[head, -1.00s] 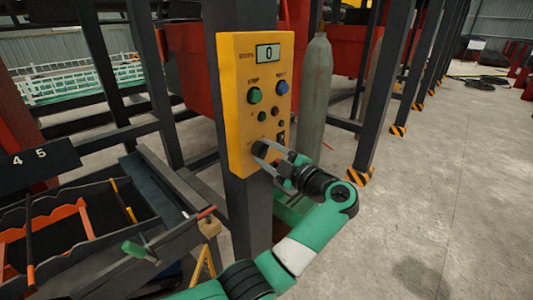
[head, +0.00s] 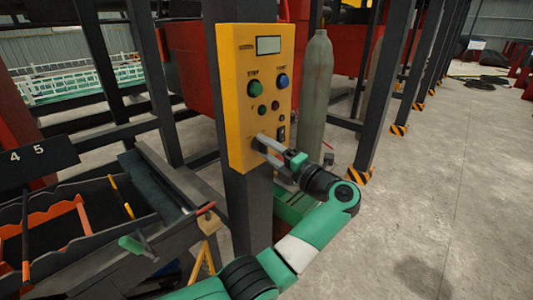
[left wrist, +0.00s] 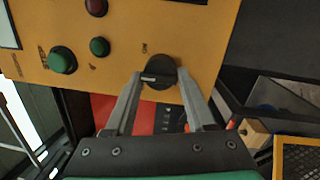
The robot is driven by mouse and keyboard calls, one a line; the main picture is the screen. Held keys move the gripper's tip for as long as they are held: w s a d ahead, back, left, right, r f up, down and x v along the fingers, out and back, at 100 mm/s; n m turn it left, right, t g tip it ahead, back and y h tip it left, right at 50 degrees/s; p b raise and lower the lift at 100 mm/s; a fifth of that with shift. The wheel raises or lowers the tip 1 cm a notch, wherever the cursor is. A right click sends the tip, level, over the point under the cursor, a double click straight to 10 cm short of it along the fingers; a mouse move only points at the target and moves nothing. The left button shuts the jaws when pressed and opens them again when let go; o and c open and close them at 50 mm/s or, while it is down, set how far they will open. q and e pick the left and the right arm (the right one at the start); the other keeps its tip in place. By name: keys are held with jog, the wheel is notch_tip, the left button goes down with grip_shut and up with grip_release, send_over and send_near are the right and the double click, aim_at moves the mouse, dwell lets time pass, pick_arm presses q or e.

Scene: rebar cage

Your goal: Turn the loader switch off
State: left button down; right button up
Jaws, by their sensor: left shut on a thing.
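The yellow control panel (head: 238,110) is fixed to a dark post. Its display (head: 268,45) is blank and grey. The black round switch knob (left wrist: 161,72) sits low on the panel in the left wrist view, with a pale mark pointing to the left there. My left gripper (head: 262,145) is shut on this knob, one finger on each side; it also shows in the left wrist view (left wrist: 160,78). In the head view the fingers mostly hide the knob. My right gripper is in neither view.
A green button (head: 254,89) and a blue button (head: 282,81) sit above the knob, with smaller buttons below them. A grey gas cylinder (head: 314,95) stands behind the panel. A dark tool tray (head: 85,212) is at the left. Concrete floor is open at the right.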

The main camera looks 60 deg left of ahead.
pick_arm(q)
jog(key=n+b, duration=0.1)
jog(key=n, duration=0.1)
jog(key=n+b, duration=0.1)
jog(key=n, duration=0.1)
jog(key=shift+w+f+n+g+b, duration=0.15)
jog(key=shift+f+n+g+b, duration=0.15)
jog(key=shift+f+n+g, duration=0.1)
jog(key=n+b, duration=0.1)
jog(key=n, duration=0.3)
jog(key=shift+n+g, duration=0.3)
jog(key=shift+c, duration=2.3)
grip_release()
jog(key=shift+w+r, duration=0.1)
jog(key=shift+o, duration=0.9)
jog(key=shift+r+n, duration=0.1)
jog(key=shift+n, duration=0.2)
